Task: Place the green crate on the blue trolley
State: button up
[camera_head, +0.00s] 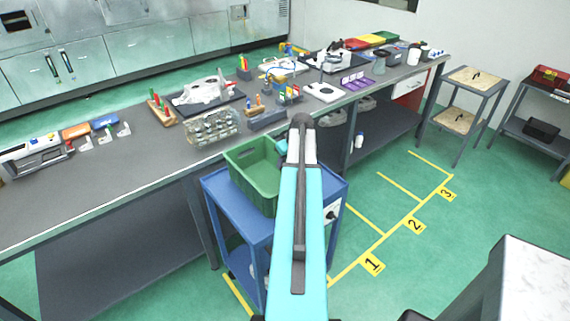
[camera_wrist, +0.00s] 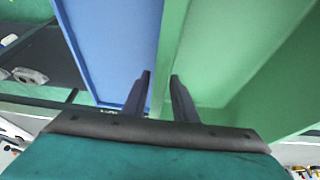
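The green crate (camera_head: 249,179) is upright and empty as far as I see, over the rear part of the blue trolley's top (camera_head: 233,212). Its base appears to meet the top, but a small gap cannot be ruled out. My arm hides the crate's right side and my gripper in the head view. In the wrist view the two dark fingers of my gripper (camera_wrist: 160,85) stand on either side of one wall of the crate (camera_wrist: 235,60), with the blue trolley top (camera_wrist: 112,45) to the left. Whether they press on the wall is unclear.
A grey workbench (camera_head: 95,195) with castings and tools runs close behind the trolley. Yellow floor bays marked 1, 2 and 3 (camera_head: 415,225) lie to the right on open green floor. A small grey stand (camera_head: 470,85) and a white-topped surface (camera_head: 530,280) are at right.

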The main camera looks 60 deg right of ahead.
jog(key=shift+b+v, duration=1.15)
jog(key=shift+v, duration=4.2)
jog(key=shift+w, duration=0.1)
